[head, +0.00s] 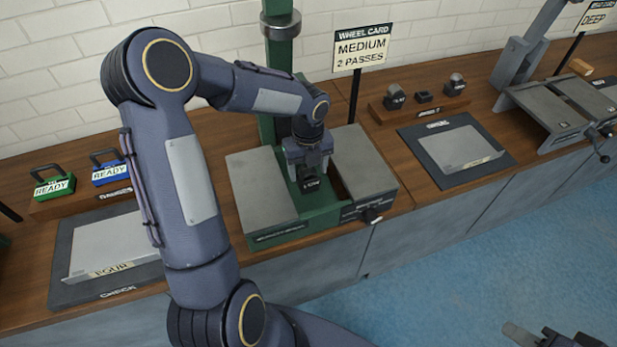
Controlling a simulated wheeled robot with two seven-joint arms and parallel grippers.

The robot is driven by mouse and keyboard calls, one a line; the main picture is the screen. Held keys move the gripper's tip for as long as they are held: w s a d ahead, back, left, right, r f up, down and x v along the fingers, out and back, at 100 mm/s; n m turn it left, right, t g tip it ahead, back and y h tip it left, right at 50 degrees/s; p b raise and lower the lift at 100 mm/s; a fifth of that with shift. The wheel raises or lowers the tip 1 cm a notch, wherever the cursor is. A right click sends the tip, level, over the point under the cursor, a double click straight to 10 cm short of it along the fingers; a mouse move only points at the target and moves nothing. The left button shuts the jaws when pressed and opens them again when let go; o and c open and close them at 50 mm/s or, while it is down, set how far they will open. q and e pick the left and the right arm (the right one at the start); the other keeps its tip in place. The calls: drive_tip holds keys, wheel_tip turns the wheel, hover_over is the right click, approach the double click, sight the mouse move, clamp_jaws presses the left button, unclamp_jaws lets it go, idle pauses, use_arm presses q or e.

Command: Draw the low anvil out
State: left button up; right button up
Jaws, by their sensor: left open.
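The low anvil (311,185) is a small black block with a pale label that I read only in part. It sits in the green slot of the green wheel machine (275,232), between two grey plates. My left gripper (309,172) points down right over it, open, with its fingers at the block. The gripper hides the block's top and back, and I cannot tell whether the fingers touch it. My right gripper (540,337) shows only in part at the bottom right edge, over the blue floor, away from the bench.
A wooden rack (419,114) with several dark blocks stands behind right. A grey tray (459,150) lies on a dark mat nearby. A "MEDIUM 2 PASSES" card (361,48) stands behind the machine. Green (53,185) and blue (109,170) READY locks sit at left.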

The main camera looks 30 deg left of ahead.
use_arm(q)
drive_tip(key=c, duration=1)
drive_tip(key=shift+r, duration=0.1)
drive_tip(key=shift+c, duration=0.2)
drive_tip(key=shift+r+p, duration=0.65)
drive_tip(key=shift+p, duration=0.1)
drive_tip(key=shift+r+p, duration=1.4)
drive_tip(key=shift+r, duration=0.1)
